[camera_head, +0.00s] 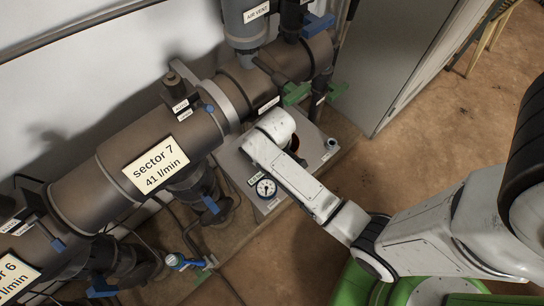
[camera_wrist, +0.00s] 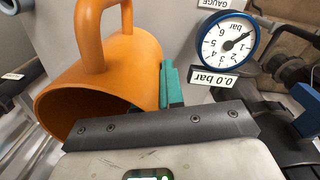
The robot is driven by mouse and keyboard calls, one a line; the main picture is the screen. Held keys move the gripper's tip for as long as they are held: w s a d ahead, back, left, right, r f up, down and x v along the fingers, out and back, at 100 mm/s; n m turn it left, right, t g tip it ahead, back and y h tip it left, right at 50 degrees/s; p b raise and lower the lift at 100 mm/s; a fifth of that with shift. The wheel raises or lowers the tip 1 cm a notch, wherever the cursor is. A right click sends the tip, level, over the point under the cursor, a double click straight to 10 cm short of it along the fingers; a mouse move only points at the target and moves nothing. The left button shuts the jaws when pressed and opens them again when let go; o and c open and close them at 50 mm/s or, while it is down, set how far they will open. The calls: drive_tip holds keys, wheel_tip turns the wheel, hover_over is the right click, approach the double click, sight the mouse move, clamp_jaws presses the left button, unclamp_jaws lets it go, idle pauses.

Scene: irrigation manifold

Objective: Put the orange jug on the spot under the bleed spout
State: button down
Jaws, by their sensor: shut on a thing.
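The orange jug (camera_wrist: 142,50) fills the upper left of the wrist view, with its open mouth towards the lower left and its handle on top. My gripper (camera_wrist: 172,88) is shut on the jug's wall at its right side; a green pad shows against it. I cannot make out the bleed spout or the spot for certain.
A pressure gauge (camera_wrist: 228,38) with a 0.0 bar label is close to the jug; it also shows in the head view (camera_head: 266,188). The large sector 7 pipe (camera_head: 155,160) runs along the wall. Green valve handles (camera_head: 297,94) jut out above the plinth. Brown floor (camera_head: 430,140) is free at right.

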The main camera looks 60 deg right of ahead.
drive_tip(key=shift+w+d+f, duration=0.1)
drive_tip(key=shift+w+f, duration=0.7)
drive_tip(key=shift+f, duration=0.2)
drive_tip(key=shift+f+b, duration=0.45)
drive_tip(key=shift+f, duration=1.1)
drive_tip(key=c, duration=1.2)
unclamp_jaws()
drive_tip(key=shift+f, duration=0.1)
drive_tip(key=shift+c, duration=0.2)
drive_tip(key=shift+r+p, duration=0.7)
drive_tip(key=shift+r, duration=3.15)
